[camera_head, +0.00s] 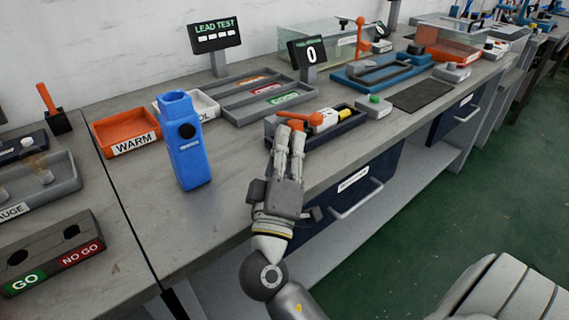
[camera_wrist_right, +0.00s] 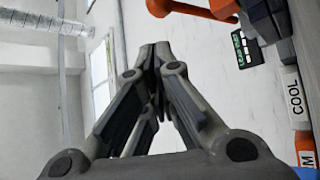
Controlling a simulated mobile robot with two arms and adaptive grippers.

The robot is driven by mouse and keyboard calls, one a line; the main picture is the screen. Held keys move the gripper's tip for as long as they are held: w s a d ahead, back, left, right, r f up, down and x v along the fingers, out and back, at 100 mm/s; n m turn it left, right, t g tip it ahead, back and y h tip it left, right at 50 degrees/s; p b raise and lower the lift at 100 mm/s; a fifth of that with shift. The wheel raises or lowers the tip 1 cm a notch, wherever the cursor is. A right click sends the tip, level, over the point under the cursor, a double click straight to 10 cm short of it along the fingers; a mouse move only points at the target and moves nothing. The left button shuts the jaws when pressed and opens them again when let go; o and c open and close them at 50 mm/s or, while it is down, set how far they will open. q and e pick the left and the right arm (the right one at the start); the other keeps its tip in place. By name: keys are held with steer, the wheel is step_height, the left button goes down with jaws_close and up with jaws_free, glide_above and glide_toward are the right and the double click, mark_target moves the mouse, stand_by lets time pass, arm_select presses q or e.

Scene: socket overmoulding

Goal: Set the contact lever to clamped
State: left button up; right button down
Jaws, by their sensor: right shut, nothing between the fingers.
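An orange lever (camera_head: 302,118) lies nearly flat across a dark fixture (camera_head: 345,131) at the front edge of the bench, in the head view. A yellow part shows beside its right end. I cannot read a label naming it the contact lever. My right gripper (camera_head: 292,130) is shut and empty, its fingertips right by the left end of this lever; I cannot tell whether they touch. In the right wrist view the closed fingers (camera_wrist_right: 155,50) point up, and an orange lever (camera_wrist_right: 195,9) is at the top, apart from them in the picture. My left gripper is not in view.
A blue bottle-like device (camera_head: 184,145) stands to the left, near the orange WARM tray (camera_head: 127,132). A grey sorting tray (camera_head: 245,97) lies behind the fixture. Another orange lever (camera_head: 360,35) stands upright farther back.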

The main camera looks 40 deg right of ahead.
steer(key=v, duration=0.5)
steer(key=shift+s+a, duration=0.1)
steer(key=shift+f, duration=0.1)
stand_by(0.4)
